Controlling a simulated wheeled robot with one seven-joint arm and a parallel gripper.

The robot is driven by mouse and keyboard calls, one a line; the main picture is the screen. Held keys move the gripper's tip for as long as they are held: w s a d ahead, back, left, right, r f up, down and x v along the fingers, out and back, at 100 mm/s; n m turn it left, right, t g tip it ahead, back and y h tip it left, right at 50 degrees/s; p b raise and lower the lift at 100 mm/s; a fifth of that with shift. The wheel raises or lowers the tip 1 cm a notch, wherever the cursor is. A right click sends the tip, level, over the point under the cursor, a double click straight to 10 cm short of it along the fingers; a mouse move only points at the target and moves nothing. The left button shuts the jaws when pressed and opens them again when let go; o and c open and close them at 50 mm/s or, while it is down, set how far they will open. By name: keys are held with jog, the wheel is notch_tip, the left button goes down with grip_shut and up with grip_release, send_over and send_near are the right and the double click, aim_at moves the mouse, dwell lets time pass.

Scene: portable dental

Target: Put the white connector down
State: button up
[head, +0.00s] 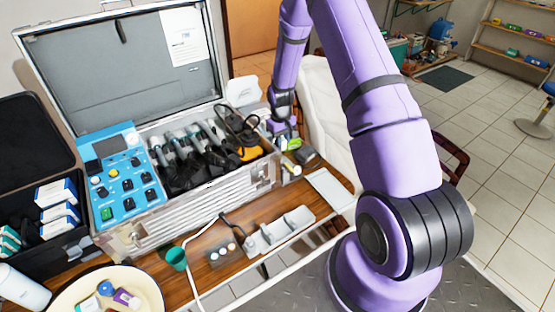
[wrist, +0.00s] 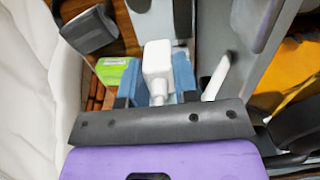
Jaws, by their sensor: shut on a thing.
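The white connector (wrist: 158,58) sits between the blue fingers of my gripper (wrist: 156,76) in the wrist view. The fingers are shut on it, and a narrower white end extends back toward the gripper's palm. In the head view my gripper (head: 282,131) is at the right end of the open metal case, above the wooden table. The connector cannot be made out clearly there. How high it is above the table is hard to tell.
A green-and-white item (wrist: 112,72) and a dark grey block (wrist: 88,32) lie close by. The open case (head: 190,215) holds handpieces, a yellow coil and a blue control panel (head: 128,185). A white tray (head: 329,188) and a grey holder (head: 280,232) are on the table.

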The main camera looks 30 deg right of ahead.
notch_tip(320, 180, down, 9)
dwell(0.5)
jog(key=shift+f, duration=0.1)
jog(key=o, duration=0.9)
